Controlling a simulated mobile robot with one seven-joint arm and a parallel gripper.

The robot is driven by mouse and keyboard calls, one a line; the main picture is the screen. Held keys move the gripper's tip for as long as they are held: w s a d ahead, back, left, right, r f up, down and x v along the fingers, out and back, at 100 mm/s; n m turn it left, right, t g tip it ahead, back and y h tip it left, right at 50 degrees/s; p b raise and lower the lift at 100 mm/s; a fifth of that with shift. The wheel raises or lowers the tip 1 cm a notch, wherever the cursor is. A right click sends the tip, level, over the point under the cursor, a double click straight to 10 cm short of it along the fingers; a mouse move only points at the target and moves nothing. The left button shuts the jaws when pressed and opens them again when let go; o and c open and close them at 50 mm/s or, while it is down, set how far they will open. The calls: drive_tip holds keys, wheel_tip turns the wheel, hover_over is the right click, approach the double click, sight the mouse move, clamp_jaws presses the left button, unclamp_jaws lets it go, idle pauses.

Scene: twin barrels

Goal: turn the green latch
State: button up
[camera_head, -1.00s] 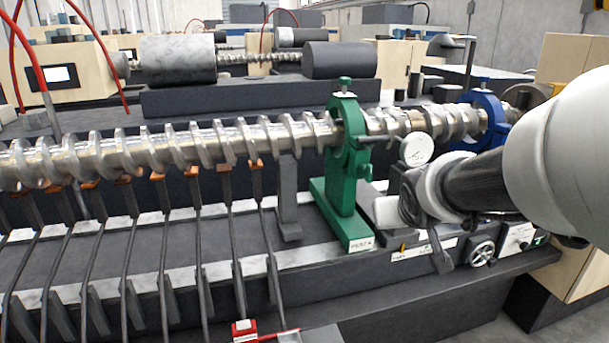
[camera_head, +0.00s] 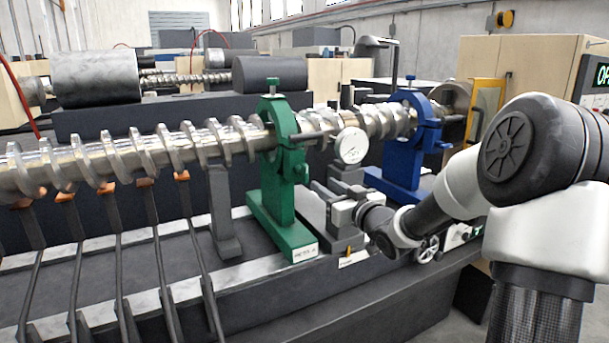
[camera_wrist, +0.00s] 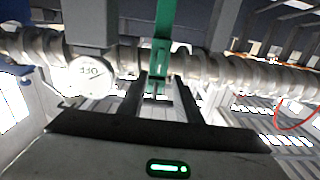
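The green clamp stand (camera_head: 275,190) holds its ring around the long steel screw, with a small knob on top. In the wrist view the green stand (camera_wrist: 163,40) comes down from the top, and small green parts (camera_wrist: 155,84) show at the fingertips. My gripper (camera_wrist: 160,90) has its two dark fingers apart, on either side of these parts. I cannot tell whether they touch. In the head view the fingers are not clearly seen below the dial.
A white dial gauge (camera_head: 351,145) stands right of the green stand, close to my arm. A blue clamp stand (camera_head: 408,150) is farther right. The steel screw (camera_head: 120,155) runs across, with several dark supports below its left part. A yellow frame (camera_head: 485,108) stands behind my arm.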

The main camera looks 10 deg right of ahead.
sight(307, 173)
drive_tip(key=x, duration=1.2)
drive_tip(key=shift+w+a, duration=0.1)
drive_tip(key=shift+w, duration=0.1)
clamp_jaws()
